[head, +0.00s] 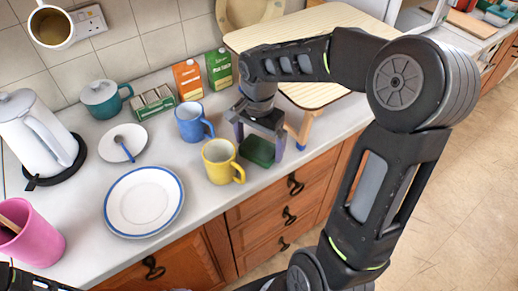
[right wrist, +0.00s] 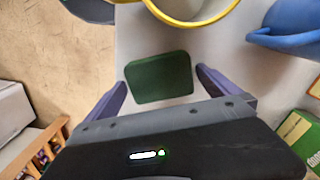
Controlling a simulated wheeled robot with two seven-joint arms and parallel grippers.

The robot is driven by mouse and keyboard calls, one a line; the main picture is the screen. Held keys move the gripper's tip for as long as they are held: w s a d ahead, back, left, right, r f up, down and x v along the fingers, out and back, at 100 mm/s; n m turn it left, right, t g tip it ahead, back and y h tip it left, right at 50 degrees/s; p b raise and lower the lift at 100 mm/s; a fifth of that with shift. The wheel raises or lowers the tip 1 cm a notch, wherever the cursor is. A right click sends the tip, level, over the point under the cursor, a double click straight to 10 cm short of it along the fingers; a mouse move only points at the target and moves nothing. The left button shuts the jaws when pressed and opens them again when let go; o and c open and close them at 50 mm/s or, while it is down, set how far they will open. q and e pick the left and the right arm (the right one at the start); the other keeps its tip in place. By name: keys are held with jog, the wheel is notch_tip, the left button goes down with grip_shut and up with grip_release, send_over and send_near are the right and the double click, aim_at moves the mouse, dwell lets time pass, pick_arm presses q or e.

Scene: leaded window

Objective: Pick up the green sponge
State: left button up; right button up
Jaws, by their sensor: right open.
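The green sponge (head: 257,152) lies flat on the light countertop near its front edge, to the right of the yellow mug (head: 219,163). My right gripper (head: 259,144) is open above it and points down, with one purple finger on either side of the sponge. In the right wrist view the dark green sponge (right wrist: 158,77) shows between the two spread fingertips (right wrist: 163,84), with a gap on both sides. It is not gripped. My left gripper is out of view.
The yellow mug (right wrist: 196,14) stands close to the sponge, and a blue mug (head: 191,122) stands behind it. A white plate with a blue rim (head: 143,201) lies to the left.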

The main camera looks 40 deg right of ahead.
aim_at(259, 147)
dwell(0.4)
jog(key=c, duration=1.3)
notch_tip(259, 147, up, 10)
jog(key=shift+b, duration=0.55)
